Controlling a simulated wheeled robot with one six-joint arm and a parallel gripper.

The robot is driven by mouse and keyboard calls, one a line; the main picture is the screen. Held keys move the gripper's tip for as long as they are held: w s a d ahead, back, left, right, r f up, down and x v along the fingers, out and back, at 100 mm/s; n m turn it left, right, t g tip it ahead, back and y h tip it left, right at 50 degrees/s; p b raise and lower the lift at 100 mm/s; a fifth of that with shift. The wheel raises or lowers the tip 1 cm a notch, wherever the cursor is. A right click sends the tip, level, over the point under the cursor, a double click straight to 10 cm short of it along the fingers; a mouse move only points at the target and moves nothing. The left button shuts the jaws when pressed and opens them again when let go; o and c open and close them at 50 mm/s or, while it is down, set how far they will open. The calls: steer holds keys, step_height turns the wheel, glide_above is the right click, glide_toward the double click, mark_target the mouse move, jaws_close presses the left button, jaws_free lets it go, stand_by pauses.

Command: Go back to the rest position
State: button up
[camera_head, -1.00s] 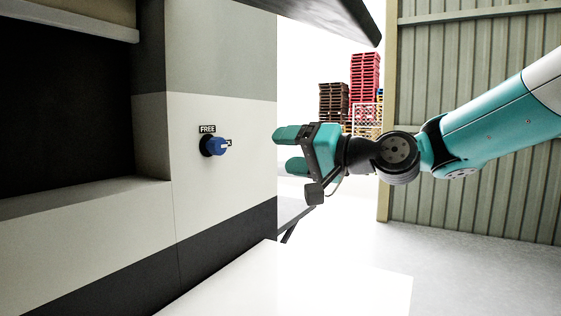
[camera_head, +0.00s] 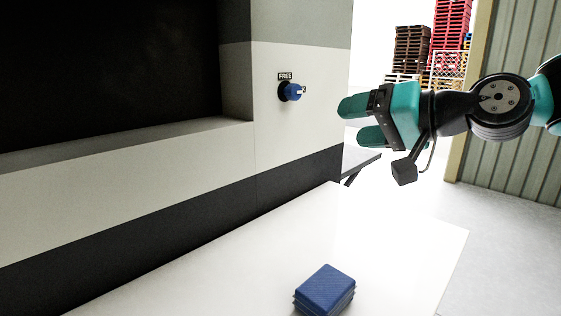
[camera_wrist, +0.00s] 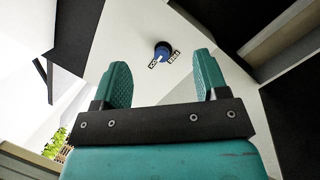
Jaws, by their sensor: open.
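My gripper (camera_head: 352,120) is at the upper right in the head view, teal with two fingers pointing left. It is open and empty. In the wrist view the fingers (camera_wrist: 163,86) stand wide apart with nothing between them. A blue knob (camera_head: 291,92) sits on the white wall panel to the left of the gripper, with a visible gap. A black label reading FREE (camera_head: 285,76) is just above it. The knob also shows in the wrist view (camera_wrist: 162,51), beyond the fingertips, with two small labels beside it.
A white table (camera_head: 230,265) fills the lower middle, with a blue block-like stack (camera_head: 325,290) near its front. A dark recess (camera_head: 100,70) opens in the wall at the left. Pallets (camera_head: 450,30) stand far back. Grey floor (camera_head: 505,240) at the right is clear.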

steer(key=s+f+n+g+h+p, duration=0.2)
steer(key=s+g+p, duration=0.1)
steer(key=s, duration=0.5)
steer(key=s+d+f+n+g+h+p, duration=0.1)
steer(key=s+f+n+g+h+p, duration=0.1)
steer(key=s, duration=0.6)
steer(key=s+d+f+n+g+h+p, duration=0.1)
steer(key=s+f+n+g+h+p, duration=0.1)
steer(key=s, duration=0.6)
steer(key=g+h+p, duration=0.1)
steer(key=g, duration=0.1)
steer(key=shift+f+g+p, duration=0.35)
steer(key=shift+g, duration=0.05)
